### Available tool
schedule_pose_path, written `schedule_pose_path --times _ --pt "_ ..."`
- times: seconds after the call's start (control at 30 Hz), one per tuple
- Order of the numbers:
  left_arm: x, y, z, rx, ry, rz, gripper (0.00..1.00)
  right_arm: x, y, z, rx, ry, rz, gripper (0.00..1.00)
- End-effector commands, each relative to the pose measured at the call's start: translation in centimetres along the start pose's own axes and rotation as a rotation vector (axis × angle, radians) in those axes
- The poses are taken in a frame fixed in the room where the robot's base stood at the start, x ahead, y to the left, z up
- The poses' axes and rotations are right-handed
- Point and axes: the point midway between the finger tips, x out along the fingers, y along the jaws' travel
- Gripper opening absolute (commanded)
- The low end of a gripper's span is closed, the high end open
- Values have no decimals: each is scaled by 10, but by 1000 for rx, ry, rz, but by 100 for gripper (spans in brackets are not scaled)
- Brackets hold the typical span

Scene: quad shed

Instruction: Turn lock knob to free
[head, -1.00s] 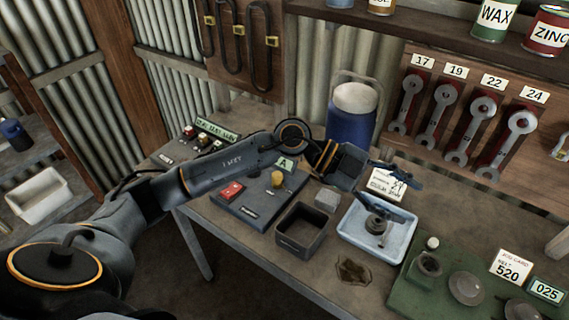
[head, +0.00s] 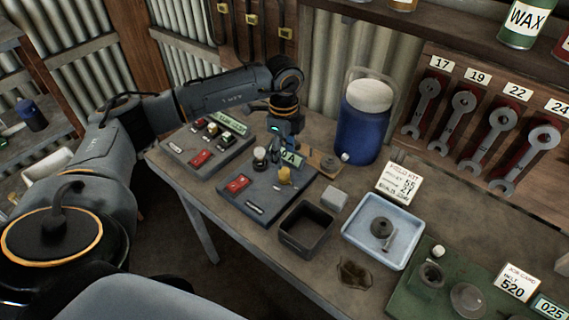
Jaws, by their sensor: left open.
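The panel marked A (head: 262,200) lies on the bench in the head view. It carries a yellow knob (head: 285,175), a pale round-topped knob (head: 260,154), a red block (head: 238,184) and a small pale label strip. I cannot tell which part is the lock knob, and no wording on the panel is readable. My left gripper (head: 280,150) is open and points down over the panel's back edge, behind the yellow knob. Its fingers partly hide the A plate, and I cannot tell whether they touch anything. My right gripper is out of view.
A blue jug (head: 364,120) stands behind to the right. An open dark box (head: 306,231), a grey block (head: 334,198) and a pale blue tray (head: 350,240) lie to the right. Wrenches hang on the back wall.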

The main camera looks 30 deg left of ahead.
Motion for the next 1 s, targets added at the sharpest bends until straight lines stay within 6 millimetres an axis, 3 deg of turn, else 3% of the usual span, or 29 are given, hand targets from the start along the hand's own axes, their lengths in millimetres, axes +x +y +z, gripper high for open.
schedule_pose_path --times 0.2,0.33,0.73,1.0 --pt "39 1 0 2 0 3 52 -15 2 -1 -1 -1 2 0" --pt "54 0 -1 2 1 2 52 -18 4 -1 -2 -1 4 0" --pt "64 0 -1 3 1 -1 52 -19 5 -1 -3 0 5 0" --pt "63 0 -1 3 1 -1 0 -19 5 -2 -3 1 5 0"
